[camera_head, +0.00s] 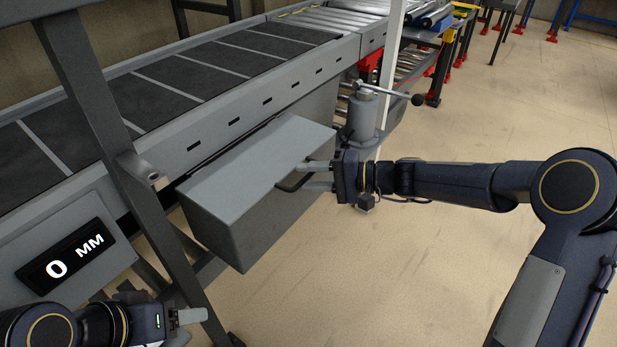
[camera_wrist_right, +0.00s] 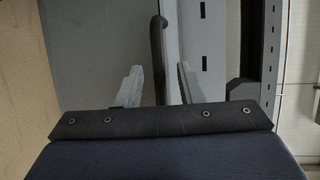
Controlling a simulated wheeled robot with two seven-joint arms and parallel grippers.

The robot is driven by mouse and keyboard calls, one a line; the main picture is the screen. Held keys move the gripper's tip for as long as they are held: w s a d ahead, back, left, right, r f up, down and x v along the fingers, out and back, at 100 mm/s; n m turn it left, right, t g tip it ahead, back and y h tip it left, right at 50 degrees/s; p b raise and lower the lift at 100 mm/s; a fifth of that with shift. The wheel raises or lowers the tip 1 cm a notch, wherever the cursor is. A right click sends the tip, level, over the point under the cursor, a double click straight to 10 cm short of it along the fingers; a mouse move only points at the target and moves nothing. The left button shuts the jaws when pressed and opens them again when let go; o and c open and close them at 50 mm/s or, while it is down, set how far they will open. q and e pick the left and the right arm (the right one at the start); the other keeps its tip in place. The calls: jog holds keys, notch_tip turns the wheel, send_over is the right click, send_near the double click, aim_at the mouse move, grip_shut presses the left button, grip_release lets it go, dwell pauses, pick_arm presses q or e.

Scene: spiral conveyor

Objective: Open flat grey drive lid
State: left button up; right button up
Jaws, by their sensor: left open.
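The flat grey drive lid (camera_head: 262,150) is the top of a grey box on the conveyor's near side and looks shut. A black bar handle (camera_head: 288,186) is at the box's right edge; it also shows in the right wrist view (camera_wrist_right: 158,45). My right gripper (camera_head: 312,176) is at the handle with its fingers apart. In the wrist view the bar runs between the two fingers (camera_wrist_right: 160,88), with a visible gap on each side. My left gripper (camera_head: 188,317) is open and empty at the lower left, away from the lid.
The conveyor belt (camera_head: 150,105) runs behind the box. A dark slanted post (camera_head: 130,170) stands left of the box, beside a display reading 0 MM (camera_head: 68,258). A grey cylinder with a crank lever (camera_head: 362,112) stands near my right wrist.

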jog(key=shift+a, duration=0.3)
grip_shut()
